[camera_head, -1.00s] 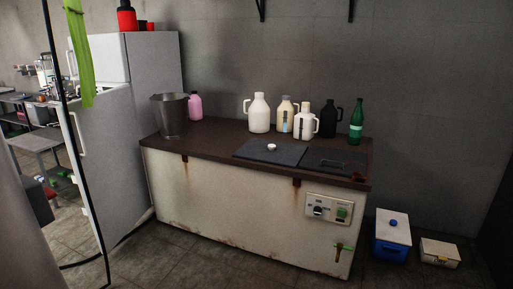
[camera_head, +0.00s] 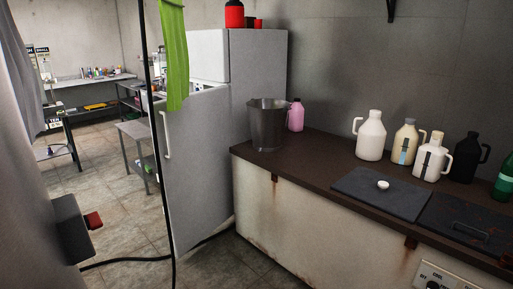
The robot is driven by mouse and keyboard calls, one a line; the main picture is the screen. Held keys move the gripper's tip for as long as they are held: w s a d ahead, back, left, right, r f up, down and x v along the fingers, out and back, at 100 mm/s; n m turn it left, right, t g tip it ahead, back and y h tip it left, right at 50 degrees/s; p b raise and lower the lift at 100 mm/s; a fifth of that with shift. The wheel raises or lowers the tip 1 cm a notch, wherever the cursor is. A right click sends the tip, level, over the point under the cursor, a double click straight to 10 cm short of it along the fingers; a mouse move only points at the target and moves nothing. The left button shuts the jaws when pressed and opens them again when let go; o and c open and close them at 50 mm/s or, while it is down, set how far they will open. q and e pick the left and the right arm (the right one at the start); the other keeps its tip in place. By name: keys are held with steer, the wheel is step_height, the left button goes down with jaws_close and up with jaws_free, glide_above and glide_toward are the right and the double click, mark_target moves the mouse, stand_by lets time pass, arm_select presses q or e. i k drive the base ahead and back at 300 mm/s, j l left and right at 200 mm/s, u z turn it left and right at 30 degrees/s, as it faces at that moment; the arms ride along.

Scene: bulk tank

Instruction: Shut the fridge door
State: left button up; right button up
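The fridge (camera_head: 258,75) is a tall white unit at the left end of the bulk tank. Its upper door is at the top. Its large lower door (camera_head: 198,180) stands swung open toward me, with a long vertical white handle (camera_head: 165,136) near its left edge. The fridge's inside is hidden behind the door. Neither of my grippers shows in the head view.
The bulk tank (camera_head: 300,220) with its dark top fills the right side. A metal bucket (camera_head: 267,125), a pink bottle (camera_head: 296,115) and several jugs stand on it. A green strip (camera_head: 172,55) and a dark pole hang before the door. A black cable (camera_head: 125,261) crosses the floor.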

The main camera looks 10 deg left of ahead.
mark_target(194, 139)
steer(key=i+u, duration=0.35)
steer(key=i+l+u, duration=0.1)
steer(key=i+u, duration=0.25)
steer(key=i, duration=0.15)
